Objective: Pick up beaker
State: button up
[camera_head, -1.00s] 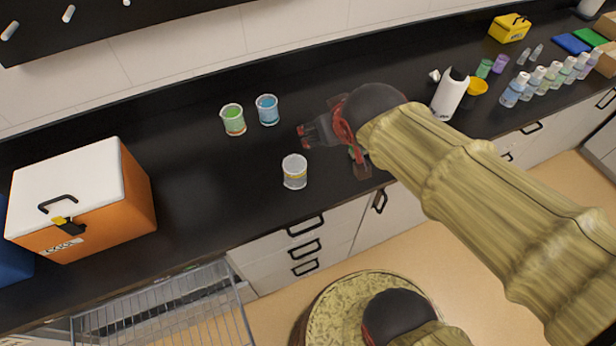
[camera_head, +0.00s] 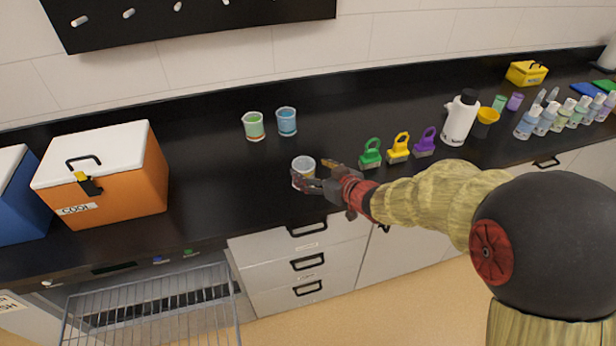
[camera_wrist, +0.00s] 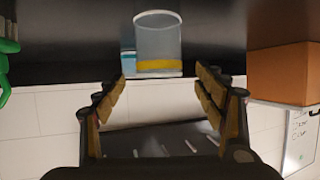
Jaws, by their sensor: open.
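In the wrist view the beaker (camera_wrist: 158,46) appears ahead of and roughly between the two fingers of my gripper (camera_wrist: 166,84). The fingers are spread apart and not closed on the glass. A green beaker (camera_head: 254,126) and a blue beaker (camera_head: 287,121) stand farther back.
An orange cooler (camera_head: 134,190) stands to the left. Green (camera_head: 370,155), yellow (camera_head: 398,148) and purple (camera_head: 426,142) tagged items, a white bottle (camera_head: 460,118) and several small bottles stand to the right. The counter left of the clear beaker is clear.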

aim_at(304, 167)
jog(key=b+x, duration=0.1)
jog(key=x, duration=0.1)
jog(key=f+b+x, duration=0.1)
jog(key=x, duration=0.1)
jog(key=shift+w+a+f+b, duration=0.15)
jog(key=shift+w+a+b, duration=0.15)
jog(key=shift+w, duration=0.25)
jog(key=shift+c, duration=1.4)
jog(key=c, duration=0.9)
